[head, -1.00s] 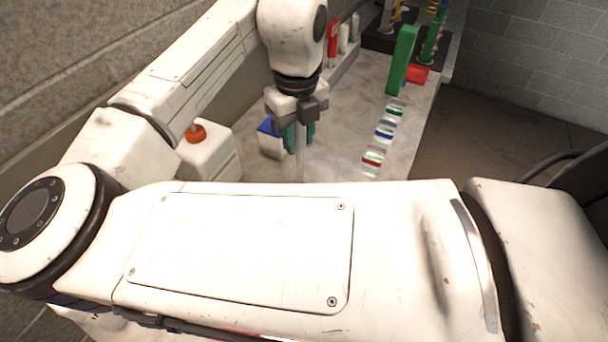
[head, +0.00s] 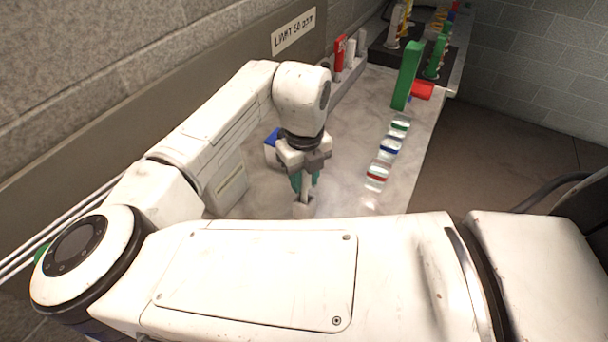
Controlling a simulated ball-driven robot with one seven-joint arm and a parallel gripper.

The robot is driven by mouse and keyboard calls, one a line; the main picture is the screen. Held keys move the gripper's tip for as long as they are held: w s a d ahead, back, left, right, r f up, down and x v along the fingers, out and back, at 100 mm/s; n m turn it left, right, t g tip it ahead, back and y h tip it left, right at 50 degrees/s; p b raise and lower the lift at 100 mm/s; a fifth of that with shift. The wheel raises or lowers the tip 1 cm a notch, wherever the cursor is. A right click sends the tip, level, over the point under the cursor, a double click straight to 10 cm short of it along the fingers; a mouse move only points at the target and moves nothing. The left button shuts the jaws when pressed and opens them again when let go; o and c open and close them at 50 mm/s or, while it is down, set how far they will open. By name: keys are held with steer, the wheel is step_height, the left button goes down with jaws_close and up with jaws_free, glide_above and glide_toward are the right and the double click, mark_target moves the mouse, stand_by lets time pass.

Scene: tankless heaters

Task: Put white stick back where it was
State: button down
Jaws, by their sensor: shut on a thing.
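My gripper (head: 305,186), with teal fingers, points down over the near part of the pale marble counter (head: 345,150). It is shut on a thin white stick (head: 304,192), held upright between the fingers. The stick's lower end meets or overlaps a small whitish block (head: 303,210) just above my own arm's edge. I cannot tell whether the stick is in it, on it or behind it. The stick's upper part is hidden by the fingers.
A blue-topped white box (head: 271,145) stands left of my gripper. To the right is a row of small clear containers with coloured bands (head: 388,145). A wall is at left.

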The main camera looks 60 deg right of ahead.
steer(key=c, duration=0.8)
jaws_free()
step_height(320, 180, up, 12)
steer(key=shift+r, duration=0.1)
